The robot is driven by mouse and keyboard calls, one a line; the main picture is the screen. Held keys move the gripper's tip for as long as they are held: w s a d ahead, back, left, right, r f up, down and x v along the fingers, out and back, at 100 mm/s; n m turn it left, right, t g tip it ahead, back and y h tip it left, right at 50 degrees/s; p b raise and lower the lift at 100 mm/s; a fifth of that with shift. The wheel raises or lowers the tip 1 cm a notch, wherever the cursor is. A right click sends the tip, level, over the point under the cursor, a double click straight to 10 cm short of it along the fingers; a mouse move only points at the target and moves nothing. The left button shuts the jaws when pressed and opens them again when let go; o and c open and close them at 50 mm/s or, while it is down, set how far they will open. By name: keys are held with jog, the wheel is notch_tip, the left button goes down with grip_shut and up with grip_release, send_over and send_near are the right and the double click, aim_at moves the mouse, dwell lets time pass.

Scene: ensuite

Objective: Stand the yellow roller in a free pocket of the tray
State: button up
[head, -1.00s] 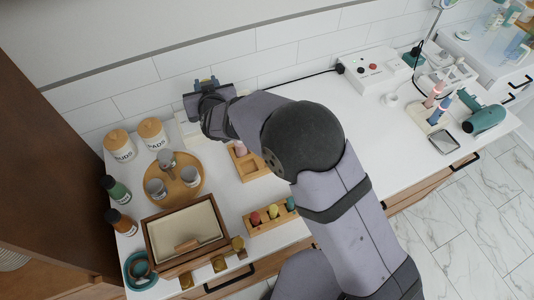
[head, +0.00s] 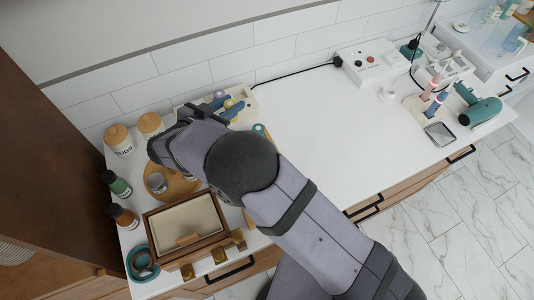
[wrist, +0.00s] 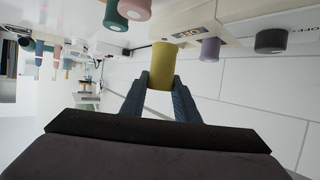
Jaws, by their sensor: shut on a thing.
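My gripper (wrist: 160,88) is shut on the yellow roller (wrist: 161,60), with one finger on each side of it in the wrist view. In the head view the gripper (head: 224,107) is at the back of the counter, over or beside a cream-white piece (head: 247,96); the yellow roller (head: 229,103) shows between its blue fingers. In the wrist view a white labelled block (wrist: 190,20) is close beyond the roller. A lavender roller (wrist: 210,49) and a dark roller (wrist: 271,41) are to the right. I cannot tell whether the yellow roller touches the block.
A teal roller (head: 258,128) stands beside my arm. My arm hides most of the wooden roller racks. The counter's middle (head: 335,130) is clear.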

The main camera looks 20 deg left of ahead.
jog(key=s+d+r+m+g+h, duration=0.1)
jog(key=s+d+m+h, duration=0.15)
jog(key=d, duration=0.35)
jog(key=s+d+r+m+g+h, duration=0.1)
jog(key=d+m+h, duration=0.25)
jog(key=d, duration=0.35)
jog(key=shift+s+a+f+p, duration=0.15)
jog(key=shift+f+p, duration=0.55)
jog(key=shift+f, duration=1.5)
jog(key=shift+s+a+f+p, duration=0.15)
jog(key=shift+f+p, duration=0.55)
jog(key=shift+f, duration=1.5)
jog(key=shift+w+f, duration=0.1)
jog(key=shift+f, duration=0.5)
jog(key=shift+f, duration=0.1)
jog(key=shift+f, duration=0.15)
jog(key=o, duration=1)
jog(key=shift+o, duration=0.2)
